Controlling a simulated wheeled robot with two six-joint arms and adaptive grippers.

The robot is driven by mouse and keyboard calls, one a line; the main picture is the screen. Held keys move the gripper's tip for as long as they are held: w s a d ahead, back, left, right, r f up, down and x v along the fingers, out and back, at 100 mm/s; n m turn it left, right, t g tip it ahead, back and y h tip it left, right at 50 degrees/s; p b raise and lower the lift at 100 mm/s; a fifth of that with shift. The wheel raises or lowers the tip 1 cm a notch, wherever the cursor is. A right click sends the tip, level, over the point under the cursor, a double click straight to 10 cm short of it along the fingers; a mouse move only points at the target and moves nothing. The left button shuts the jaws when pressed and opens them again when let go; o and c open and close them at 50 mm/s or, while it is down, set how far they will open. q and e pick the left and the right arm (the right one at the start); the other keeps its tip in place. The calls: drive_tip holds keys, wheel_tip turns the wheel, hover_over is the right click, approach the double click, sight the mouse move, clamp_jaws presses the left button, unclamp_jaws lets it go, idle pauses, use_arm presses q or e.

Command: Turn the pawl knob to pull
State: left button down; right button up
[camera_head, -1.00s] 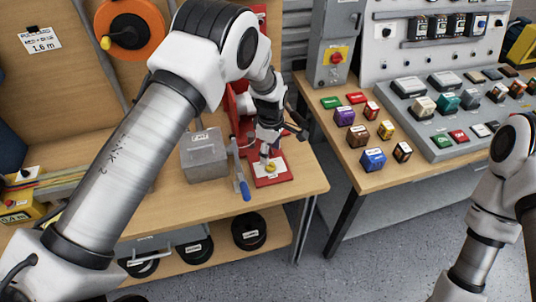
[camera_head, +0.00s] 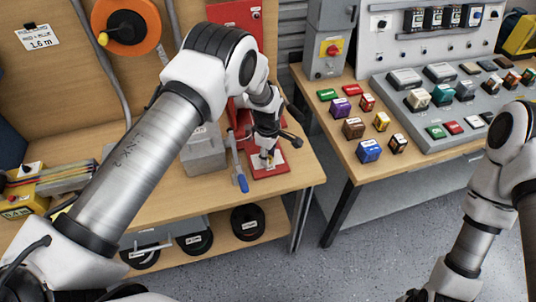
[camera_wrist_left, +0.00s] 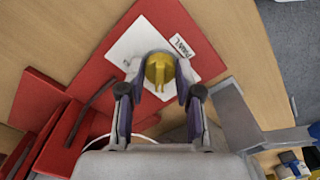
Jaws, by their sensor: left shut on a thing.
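The pawl knob (camera_wrist_left: 160,72) is yellow with a raised grip bar. It sits on a white plate (camera_wrist_left: 125,48) with a label reading "PAWL", on a red base (camera_wrist_left: 105,68). My left gripper (camera_wrist_left: 157,82) reaches down over the knob, with a finger on each side, shut on it. In the head view the left gripper (camera_head: 267,157) is over the red base (camera_head: 284,168) near the bench's front edge, and largely hides the knob. My right arm shows at the right; its gripper is not clearly visible.
A grey box (camera_head: 204,155) and a blue-handled lever (camera_head: 241,180) stand just left of the red base. A second table (camera_head: 345,165) with coloured blocks and a grey control panel is to the right, across a gap.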

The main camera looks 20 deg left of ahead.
use_arm(q)
drive_tip(key=shift+s+f, duration=0.1)
drive_tip(key=shift+f, duration=0.1)
drive_tip(key=m+b, duration=0.2)
drive_tip(key=m, duration=0.1)
drive_tip(key=shift+f, duration=0.15)
drive_tip(key=m+b, duration=0.2)
drive_tip(key=m, duration=0.3)
drive_tip(key=shift+s, duration=0.1)
drive_tip(key=m+b, duration=0.1)
drive_tip(key=m, duration=0.9)
drive_tip(key=shift+a, duration=0.1)
idle(0.3)
